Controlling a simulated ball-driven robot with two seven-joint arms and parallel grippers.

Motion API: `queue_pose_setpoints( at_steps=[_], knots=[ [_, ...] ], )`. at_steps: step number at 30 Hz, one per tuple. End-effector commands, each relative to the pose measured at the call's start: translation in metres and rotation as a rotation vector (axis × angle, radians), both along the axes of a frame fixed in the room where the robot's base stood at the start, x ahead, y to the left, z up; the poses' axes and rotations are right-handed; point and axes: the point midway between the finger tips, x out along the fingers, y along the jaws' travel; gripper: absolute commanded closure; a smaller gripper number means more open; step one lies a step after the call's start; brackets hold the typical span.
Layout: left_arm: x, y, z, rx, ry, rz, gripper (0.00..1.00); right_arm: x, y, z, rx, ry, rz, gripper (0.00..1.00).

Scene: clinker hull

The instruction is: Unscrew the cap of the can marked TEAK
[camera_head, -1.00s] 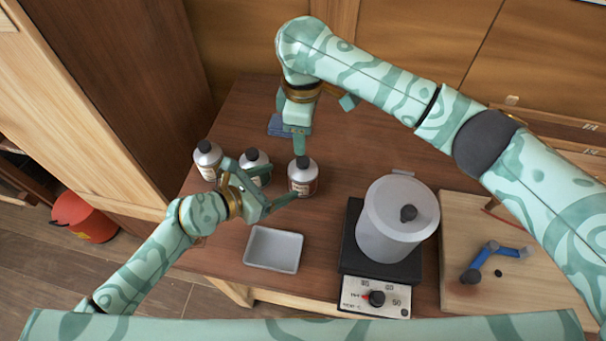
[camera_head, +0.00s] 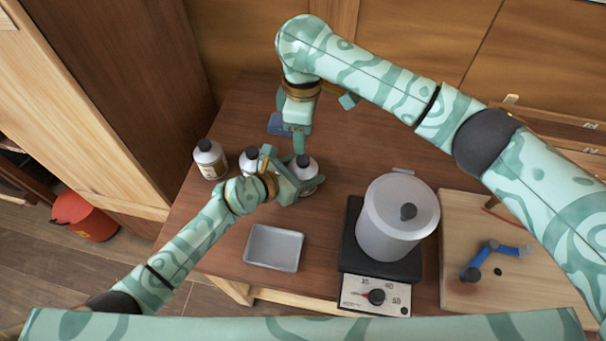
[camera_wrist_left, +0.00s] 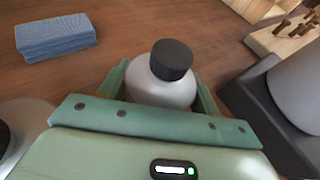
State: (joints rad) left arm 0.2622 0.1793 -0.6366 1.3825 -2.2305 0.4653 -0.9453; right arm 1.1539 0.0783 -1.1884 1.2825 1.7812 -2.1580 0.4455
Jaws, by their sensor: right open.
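Three pale cans with black caps stand in a row on the brown table: a left can (camera_head: 210,161), a middle can (camera_head: 249,161) and a right can (camera_head: 307,170). No marking is legible, so I cannot tell which is TEAK. My left gripper (camera_head: 297,176) is at the right can, its fingers on either side of the body. In the left wrist view the can (camera_wrist_left: 160,90) stands between the fingers, its black cap (camera_wrist_left: 172,59) clear above them. Whether they press on it is unclear. My right gripper (camera_head: 323,122) is open and empty, just behind this can.
A grey tray (camera_head: 273,248) is in front. A lidded pot (camera_head: 388,230) on a black hotplate (camera_head: 352,262) stands to the right, beside a wooden board (camera_head: 510,295) with a blue tool (camera_head: 482,258).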

Motion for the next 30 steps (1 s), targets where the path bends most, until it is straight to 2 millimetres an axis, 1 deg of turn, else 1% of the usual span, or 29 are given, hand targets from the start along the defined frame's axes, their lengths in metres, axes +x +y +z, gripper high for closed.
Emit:
queue_pose_setpoints(
  at_steps=[1,2,3,5,8,11,14,15,17,18,21,25,27,30],
  knots=[
    [0.0,0.0004,-0.0002,0.0,0.0,0.001,0.81,0.0,0.0,0.0,0.0,0.0,0.0,0.52],
    [0.0,0.0004,-0.0002,0.0,0.0,0.001,0.89,0.0,0.0,0.0,0.0,0.0,-0.001,0.52],
    [0.0,0.0004,-0.0002,0.0,0.0,0.001,1.0,0.0,0.0,0.0,0.0,0.0,-0.007,0.52],
    [0.0,0.0005,-0.0002,0.0,0.0,0.001,1.0,0.0,0.0,0.0001,0.0,0.0,-0.036,0.52],
    [0.0,0.0006,-0.0003,0.001,0.0,0.001,1.0,0.0002,0.0,0.0003,0.0,-0.001,-0.161,0.52],
    [-0.0001,0.0007,-0.0003,0.0,0.001,0.001,1.0,0.0004,-0.0001,0.0005,-0.001,-0.002,-0.393,0.52],
    [0.0,0.0008,-0.0003,0.0,0.001,0.001,1.0,0.0003,0.0,0.0004,0.0,-0.001,-0.699,0.52],
    [0.0,0.0008,-0.0003,0.0,0.001,0.001,1.0,0.0003,-0.0001,0.0003,0.0,-0.001,-0.83,0.52],
    [0.0,0.0008,-0.0004,0.0,0.001,0.001,1.0,0.0002,-0.0001,0.0003,-0.001,-0.001,-1.024,0.52],
    [0.0,0.0008,-0.0004,0.0,0.001,0.001,1.0,0.0002,0.0,0.0003,-0.001,-0.001,-1.15,0.52],
    [0.0,0.0008,-0.0004,0.0,0.001,0.001,1.0,0.0004,-0.0001,0.0005,-0.001,-0.001,-1.436,0.52],
    [0.0,0.0009,-0.0005,0.0,0.001,0.001,1.0,0.0002,-0.0001,0.0,-0.001,-0.001,-1.722,0.52],
    [0.0,0.0009,-0.0005,0.0,0.001,0.001,1.0,0.0002,-0.0001,0.0,-0.001,0.0,-1.829,0.52],
    [0.0,0.001,-0.0005,0.0,0.001,0.001,1.0,0.0002,-0.0001,-0.0006,-0.001,0.0,-1.924,0.52]
  ],
)
